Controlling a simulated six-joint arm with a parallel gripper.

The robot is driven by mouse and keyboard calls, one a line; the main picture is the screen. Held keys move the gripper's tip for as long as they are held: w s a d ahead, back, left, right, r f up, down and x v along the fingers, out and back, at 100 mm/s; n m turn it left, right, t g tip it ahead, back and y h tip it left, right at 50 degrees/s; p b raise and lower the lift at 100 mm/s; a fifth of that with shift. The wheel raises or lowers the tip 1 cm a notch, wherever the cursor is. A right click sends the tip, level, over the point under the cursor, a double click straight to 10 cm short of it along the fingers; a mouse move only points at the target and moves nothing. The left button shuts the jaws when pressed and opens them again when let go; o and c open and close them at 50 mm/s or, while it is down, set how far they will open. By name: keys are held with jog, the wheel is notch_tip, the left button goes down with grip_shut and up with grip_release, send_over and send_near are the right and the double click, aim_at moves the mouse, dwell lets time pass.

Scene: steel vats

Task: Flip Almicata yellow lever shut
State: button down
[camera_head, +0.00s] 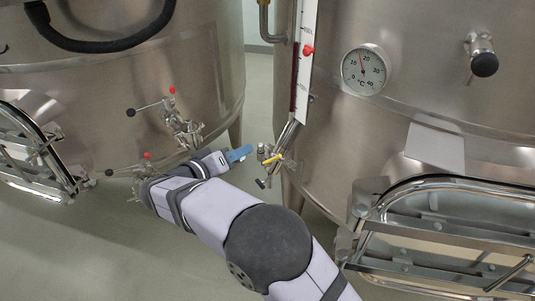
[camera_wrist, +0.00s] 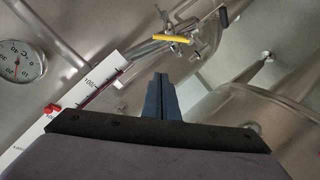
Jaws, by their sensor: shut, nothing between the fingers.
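The yellow lever (camera_head: 273,159) sits on a small valve (camera_head: 263,151) at the lower left side of the right vat, below the level gauge. In the wrist view the yellow lever (camera_wrist: 172,39) lies nearly level across the picture, a little above and ahead of the fingertips. My gripper (camera_head: 240,153) has blue fingers, shut and empty, just left of the valve in the head view. The fingers also show in the wrist view (camera_wrist: 159,82), pressed together. A gap seems to show between the fingertips and the lever. No name label is readable on the vats.
A white gauge strip (camera_head: 304,60) with a red marker rises above the valve. A round thermometer (camera_head: 364,70) is on the right vat (camera_head: 430,40). The left vat (camera_head: 90,95) carries red-knobbed valves (camera_head: 172,91) near my arm. Open hatches (camera_head: 445,235) flank both sides.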

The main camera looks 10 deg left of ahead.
aim_at(273, 159)
jog(key=shift+w, duration=0.1)
jog(key=p+x, duration=0.4)
jog(key=x, duration=0.5)
jog(key=shift+w+d+p, duration=0.25)
jog(key=shift+w+p, duration=0.1)
jog(key=shift+s+d+f+p, duration=0.4)
jog(key=shift+s+f, duration=0.2)
jog(key=shift+s, duration=0.1)
jog(key=shift+s+d+f+p, duration=0.4)
jog(key=shift+s+f, duration=0.2)
jog(key=shift+s, duration=0.1)
